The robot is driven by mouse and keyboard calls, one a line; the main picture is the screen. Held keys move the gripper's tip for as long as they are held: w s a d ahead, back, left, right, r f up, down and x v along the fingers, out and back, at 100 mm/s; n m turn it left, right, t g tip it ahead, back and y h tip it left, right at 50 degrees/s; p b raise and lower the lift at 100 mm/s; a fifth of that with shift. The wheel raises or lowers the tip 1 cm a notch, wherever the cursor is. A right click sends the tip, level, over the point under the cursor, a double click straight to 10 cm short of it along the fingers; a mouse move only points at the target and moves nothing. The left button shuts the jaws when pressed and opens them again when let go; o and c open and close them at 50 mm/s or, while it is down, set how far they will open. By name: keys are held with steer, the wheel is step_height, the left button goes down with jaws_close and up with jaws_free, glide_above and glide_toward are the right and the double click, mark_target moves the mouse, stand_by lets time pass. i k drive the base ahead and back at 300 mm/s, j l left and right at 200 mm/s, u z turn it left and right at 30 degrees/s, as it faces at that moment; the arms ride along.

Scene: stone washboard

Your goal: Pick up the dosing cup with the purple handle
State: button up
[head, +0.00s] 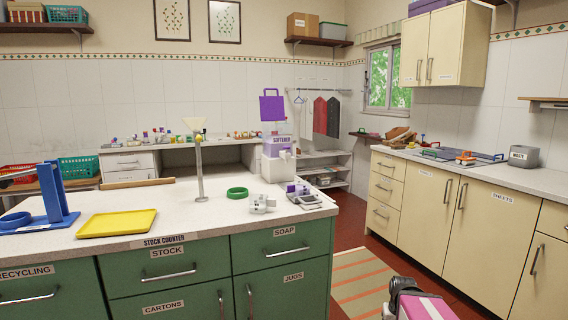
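A small item with purple parts (297,188) is on the stock counter (215,212), near its right end; it may be the dosing cup with the purple handle, but it is too small to tell its shape. It is close to a grey tray-like item (312,201). A whitish-grey cup-like item (262,204) stands to its left. Part of my arm shows at the bottom right, in front of the counter's right end. My gripper's fingers are not visible.
A white and purple softener dispenser (278,160) stands behind the small items. A green ring (237,193), a funnel stand (200,170), a yellow tray (118,223) and a blue stand (55,200) are further left. A striped rug (362,285) lies on the floor between counters.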

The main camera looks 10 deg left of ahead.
mark_target(299, 187)
steer(key=i+l+u, duration=0.4)
steer(key=l, duration=0.15)
steer(key=i+l+u, duration=0.4)
steer(key=l, duration=0.25)
steer(key=l+u, duration=0.2)
steer(key=l, duration=0.15)
steer(key=i+l+u, duration=0.2)
steer(key=l, duration=0.2)
steer(key=j, duration=0.75)
